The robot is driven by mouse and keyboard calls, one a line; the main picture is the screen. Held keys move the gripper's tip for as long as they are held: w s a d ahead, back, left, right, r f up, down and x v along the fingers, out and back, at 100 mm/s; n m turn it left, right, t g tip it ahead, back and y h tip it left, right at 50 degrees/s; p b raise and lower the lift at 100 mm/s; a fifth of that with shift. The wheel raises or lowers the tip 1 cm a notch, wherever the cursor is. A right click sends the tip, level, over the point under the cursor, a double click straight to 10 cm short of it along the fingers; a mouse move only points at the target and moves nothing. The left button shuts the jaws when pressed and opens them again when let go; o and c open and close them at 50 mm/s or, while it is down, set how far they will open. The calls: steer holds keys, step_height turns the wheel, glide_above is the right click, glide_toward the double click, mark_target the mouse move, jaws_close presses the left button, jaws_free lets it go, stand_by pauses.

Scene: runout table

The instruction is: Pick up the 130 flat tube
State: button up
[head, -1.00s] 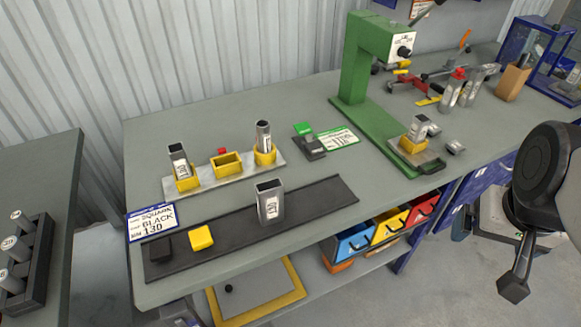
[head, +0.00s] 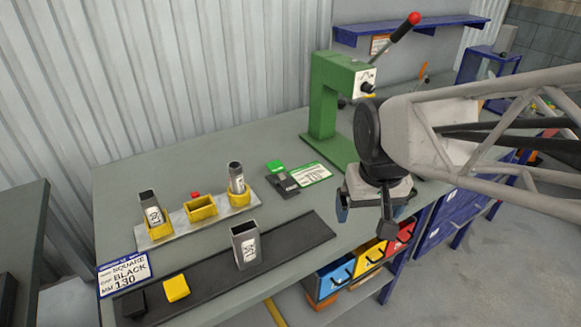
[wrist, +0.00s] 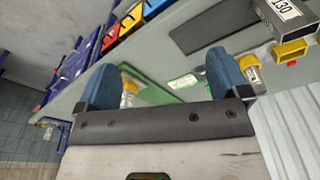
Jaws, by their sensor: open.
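A grey rectangular tube (head: 245,245) stands upright on the black mat, its white label too small to read in the head view. In the wrist view a tube (wrist: 272,18) at the top right edge, partly cut off, has a label reading 130; it appears to be the same one. My gripper (head: 374,204) is in front of the green press, to the right of the tube and well apart from it. In the wrist view its two blue fingers (wrist: 163,70) are spread, with nothing held between them.
A rack (head: 172,226) holds a tube at each end in yellow holders, with an empty yellow holder between. A sign (head: 125,273) reads SQUARE BLACK 130. A black block (head: 132,304) and yellow block (head: 176,288) lie on the mat (head: 290,240). The green press (head: 325,95) stands behind my gripper.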

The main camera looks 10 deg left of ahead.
steer(key=w+a+f+n, duration=0.2)
steer(key=a+f, duration=0.1)
steer(key=a, duration=1)
steer(key=n+g, duration=0.1)
steer(key=n, duration=0.2)
glide_above(245, 235)
steer(key=w, duration=0.1)
steer(key=f, duration=0.1)
steer(key=a+f, duration=0.1)
steer(key=f, duration=0.1)
steer(key=shift+w+f, duration=0.15)
steer(key=shift+f, duration=0.1)
steer(key=shift+f, duration=1.2)
steer(key=shift+f, duration=0.1)
steer(key=shift+w+d+f, duration=0.1)
steer(key=shift+d+f, duration=0.05)
steer(key=shift+f, duration=2.35)
